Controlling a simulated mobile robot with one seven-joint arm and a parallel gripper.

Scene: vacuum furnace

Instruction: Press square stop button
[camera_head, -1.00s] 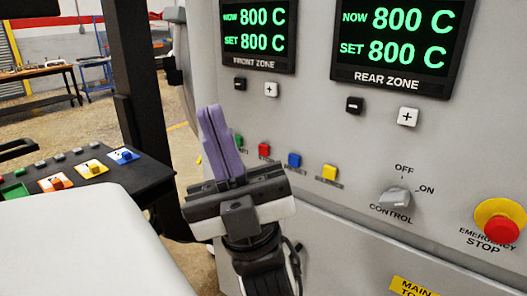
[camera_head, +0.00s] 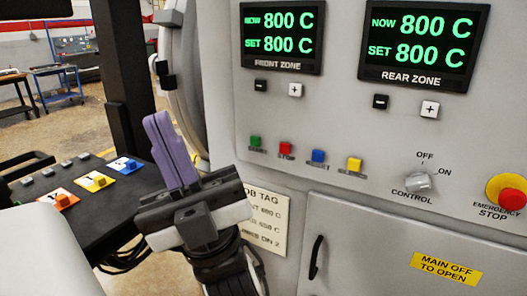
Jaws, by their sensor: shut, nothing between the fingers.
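My gripper (camera_head: 157,119), with purple fingers, is shut and empty. Its fingers point up, to the left of the button row in the picture, clear of the stop button. The button is in full view.
A yellow button (camera_head: 354,164), a control knob (camera_head: 418,182) and a round red emergency stop (camera_head: 512,198) are farther right. Two zone displays (camera_head: 425,45) are above. A black console (camera_head: 105,205) with coloured switches is at left, beside a dark post (camera_head: 124,70).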

